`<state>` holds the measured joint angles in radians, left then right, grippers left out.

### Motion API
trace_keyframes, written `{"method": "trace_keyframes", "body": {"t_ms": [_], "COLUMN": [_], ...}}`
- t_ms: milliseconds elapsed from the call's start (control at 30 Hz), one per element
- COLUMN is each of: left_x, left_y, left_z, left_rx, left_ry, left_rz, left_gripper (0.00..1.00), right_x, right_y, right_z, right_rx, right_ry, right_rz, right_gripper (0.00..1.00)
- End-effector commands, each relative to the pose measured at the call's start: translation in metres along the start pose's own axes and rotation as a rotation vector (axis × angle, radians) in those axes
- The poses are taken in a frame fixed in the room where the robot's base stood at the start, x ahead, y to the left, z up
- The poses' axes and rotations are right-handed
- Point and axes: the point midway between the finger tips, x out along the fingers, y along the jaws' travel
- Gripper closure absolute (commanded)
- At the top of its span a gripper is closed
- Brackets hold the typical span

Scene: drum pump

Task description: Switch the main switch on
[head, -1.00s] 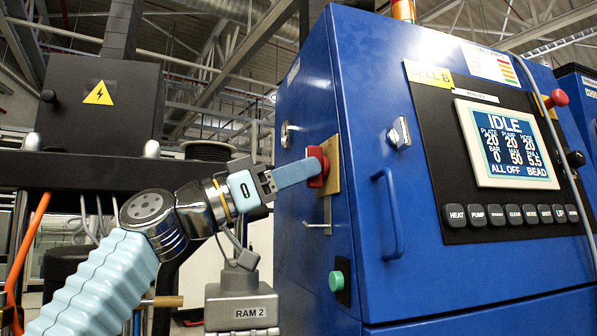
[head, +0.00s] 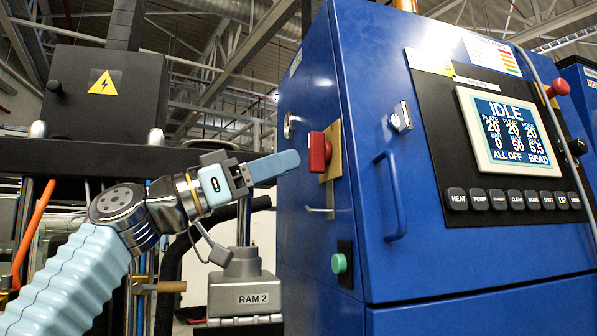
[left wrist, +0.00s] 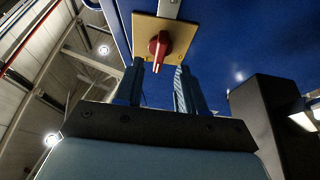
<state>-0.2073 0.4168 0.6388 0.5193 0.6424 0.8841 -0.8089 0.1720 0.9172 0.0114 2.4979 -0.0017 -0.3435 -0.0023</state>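The main switch is a red knob (head: 319,152) on a yellow plate (head: 334,160), on the left side of the blue cabinet (head: 325,90). The knob looks about upright in the head view. My left gripper (head: 275,166) is just left of the knob, apart from it and pointing at it. In the left wrist view, the two fingers of the left gripper (left wrist: 158,88) are spread with an empty gap. The red knob (left wrist: 159,47) shows beyond that gap, near-upright with a slight tilt. My right gripper is not in view.
The cabinet screen (head: 510,133) reads IDLE and ALL OFF. A green button (head: 339,263) sits below the switch. A wire-like hook (head: 320,211) and a blue handle (head: 390,195) stick out nearby. A grey RAM 2 box (head: 245,290) stands below my gripper.

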Motion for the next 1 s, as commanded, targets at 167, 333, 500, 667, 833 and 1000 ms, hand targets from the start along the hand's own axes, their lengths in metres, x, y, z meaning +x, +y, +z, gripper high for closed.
{"method": "trace_keyframes", "body": {"t_ms": [167,333,500,667,833,1000], "left_x": [-0.049,-0.080,-0.094,-0.096,-0.096,-0.096], "left_y": [-0.001,-0.001,0.000,0.000,0.000,0.000], "left_z": [0.007,0.004,0.002,0.001,0.001,0.002], "left_rx": [0.003,0.001,0.000,0.000,0.000,0.000], "left_ry": [-0.001,-0.001,-0.002,-0.002,-0.002,-0.002], "left_rz": [-0.004,-0.002,0.000,0.002,0.002,0.001], "left_gripper": [0.61,0.61,0.61,0.61,0.61,0.61], "right_x": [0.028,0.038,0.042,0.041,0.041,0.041], "right_y": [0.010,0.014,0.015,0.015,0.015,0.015], "right_z": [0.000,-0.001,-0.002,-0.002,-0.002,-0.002], "right_rx": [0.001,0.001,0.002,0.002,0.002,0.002], "right_ry": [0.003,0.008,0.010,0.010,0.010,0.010], "right_rz": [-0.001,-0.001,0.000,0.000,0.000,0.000], "right_gripper": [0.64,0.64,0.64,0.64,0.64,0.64]}}
